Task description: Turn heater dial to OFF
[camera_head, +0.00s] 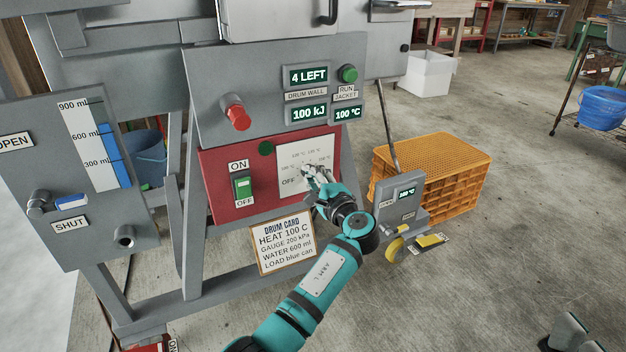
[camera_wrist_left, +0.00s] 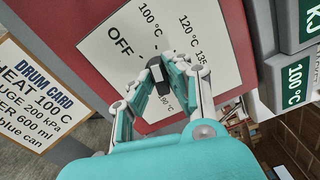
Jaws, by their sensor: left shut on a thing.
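The heater dial (camera_wrist_left: 160,78) is a dark knob on a white scale plate (camera_head: 297,153) set in a red panel. OFF and temperature marks stand around it; OFF is at the left in the head view. My left gripper (camera_head: 316,178) is shut on the dial, and its fingers hide most of the knob. In the left wrist view the two fingertips (camera_wrist_left: 160,82) hold the knob from both sides. Which mark the pointer faces is hard to tell. What seems to be the tips of my right gripper shows at the lower right corner of the head view, cut off.
A green ON/OFF switch (camera_head: 243,187) is left of the dial on the red panel. A drum card (camera_head: 285,243) hangs below. A red knob (camera_head: 237,117) sticks out above. An orange crate (camera_head: 430,178) and a small grey scale (camera_head: 400,208) stand on the floor to the right.

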